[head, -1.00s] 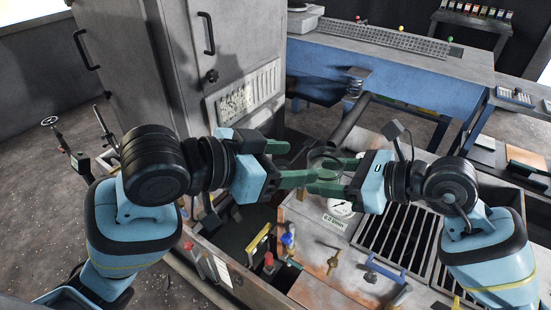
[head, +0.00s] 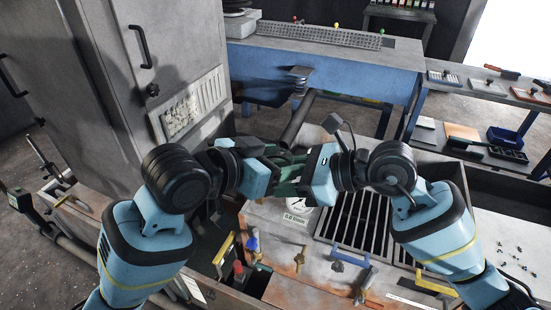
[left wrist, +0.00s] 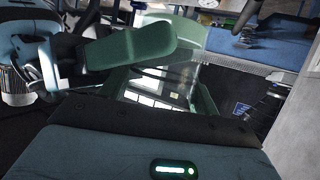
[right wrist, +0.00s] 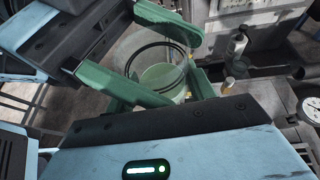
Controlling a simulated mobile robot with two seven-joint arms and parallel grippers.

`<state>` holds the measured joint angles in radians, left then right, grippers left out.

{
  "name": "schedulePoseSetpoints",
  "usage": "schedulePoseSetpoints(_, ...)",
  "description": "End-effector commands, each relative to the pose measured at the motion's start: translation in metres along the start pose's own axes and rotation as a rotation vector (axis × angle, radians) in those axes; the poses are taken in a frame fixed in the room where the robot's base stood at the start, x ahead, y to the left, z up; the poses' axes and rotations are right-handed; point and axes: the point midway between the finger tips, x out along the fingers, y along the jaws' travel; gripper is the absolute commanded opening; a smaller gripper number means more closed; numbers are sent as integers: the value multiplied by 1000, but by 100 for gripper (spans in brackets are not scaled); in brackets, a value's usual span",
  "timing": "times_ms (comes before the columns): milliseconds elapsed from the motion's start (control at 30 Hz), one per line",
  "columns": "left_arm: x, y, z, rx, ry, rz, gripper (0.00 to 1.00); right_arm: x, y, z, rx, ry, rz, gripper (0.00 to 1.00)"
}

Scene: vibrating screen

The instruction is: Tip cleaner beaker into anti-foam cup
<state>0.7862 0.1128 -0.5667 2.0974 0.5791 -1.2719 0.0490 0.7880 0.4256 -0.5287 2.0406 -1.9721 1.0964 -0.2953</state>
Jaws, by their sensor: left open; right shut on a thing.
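A clear beaker (right wrist: 150,52) with a dark ring shows in the right wrist view, with pale green at its bottom. I cannot tell whether it is the cleaner beaker or the anti-foam cup. My right gripper (head: 294,178) is shut on it, above the machine. My left gripper (head: 281,164) is open, facing the right one, its green fingers overlapping the beaker in the right wrist view; contact is unclear. Clear walls also show in the left wrist view (left wrist: 187,75), partly behind a green finger.
Below are a slotted grate (head: 352,222), a yellow handle (head: 223,252), a blue handle (head: 351,257) and a flow label (head: 296,218). A grey cabinet (head: 130,85) stands left, a blue bench (head: 325,62) behind. A tray of small screws (head: 515,250) lies right.

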Motion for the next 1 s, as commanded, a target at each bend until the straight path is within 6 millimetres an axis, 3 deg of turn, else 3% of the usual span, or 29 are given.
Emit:
schedulePoseSetpoints(33,0,0,0,0,0,0,60,0,0,0,0,-1,0,31)
schedulePoseSetpoints(233,0,0,0,0,0,0,34,0,0,0,0,-1,0,31)
schedulePoseSetpoints(267,0,0,0,0,0,0,32,0,0,0,0,-1,0,55)
schedulePoseSetpoints(467,0,0,0,0,0,0,32,0,0,0,0,0,0,80)
schedulePoseSetpoints(767,0,0,0,0,0,0,32,-2,0,0,0,0,-1,80)
schedulePoseSetpoints(1000,0,0,0,0,0,0,32,-32,-1,-1,-1,3,-4,80)
